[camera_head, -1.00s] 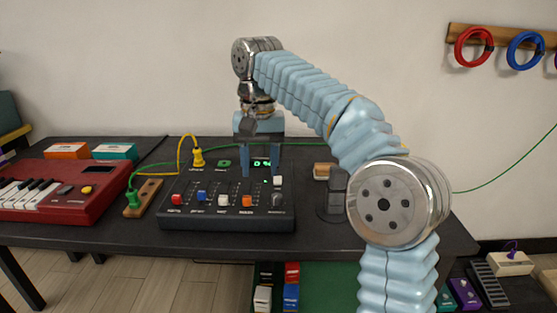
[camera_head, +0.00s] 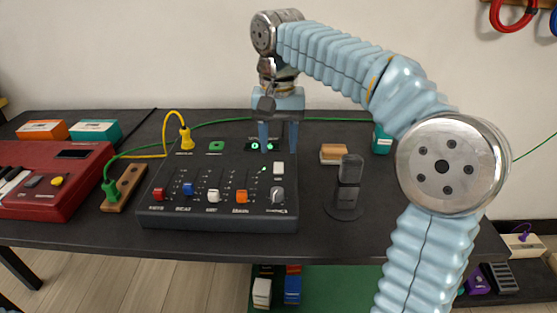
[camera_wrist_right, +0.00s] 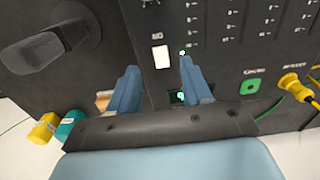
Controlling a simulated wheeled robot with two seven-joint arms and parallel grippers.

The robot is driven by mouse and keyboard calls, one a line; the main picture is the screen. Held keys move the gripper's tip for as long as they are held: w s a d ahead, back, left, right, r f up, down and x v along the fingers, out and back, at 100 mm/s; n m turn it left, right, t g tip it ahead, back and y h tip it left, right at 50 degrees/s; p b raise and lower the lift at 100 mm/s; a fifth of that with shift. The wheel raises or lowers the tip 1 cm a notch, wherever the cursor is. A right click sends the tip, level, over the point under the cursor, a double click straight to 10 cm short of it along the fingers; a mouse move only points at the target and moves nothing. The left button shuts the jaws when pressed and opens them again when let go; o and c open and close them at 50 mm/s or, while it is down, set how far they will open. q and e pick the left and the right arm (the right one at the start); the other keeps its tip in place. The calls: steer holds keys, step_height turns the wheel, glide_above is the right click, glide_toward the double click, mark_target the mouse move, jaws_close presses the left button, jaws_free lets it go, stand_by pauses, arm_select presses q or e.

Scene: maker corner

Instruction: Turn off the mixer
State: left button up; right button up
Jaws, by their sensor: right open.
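The mixer (camera_head: 215,208) is a dark panel on the table with red, blue, white and orange slider caps, a grey knob (camera_head: 277,196) and a small lit green display. A white button (camera_head: 279,169) sits near its right edge; it also shows in the right wrist view (camera_wrist_right: 161,56). A small green light (camera_wrist_right: 182,52) glows beside it. My right gripper (camera_head: 278,150) is open and empty over the mixer's back right part, its fingertips (camera_wrist_right: 158,75) pointing at the panel near the white button. Whether they touch the panel is unclear. My left gripper is not in view.
A red keyboard (camera_head: 50,180) and a wooden block with a green plug (camera_head: 124,188) stand to the left. A yellow plug (camera_head: 185,138) is in the mixer's back left. A dark stand (camera_head: 347,190) and a sponge-like block (camera_head: 333,153) stand to the right.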

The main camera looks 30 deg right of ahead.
mark_target(279, 171)
step_height(279, 171, down, 6)
steer(key=shift+r, duration=0.25)
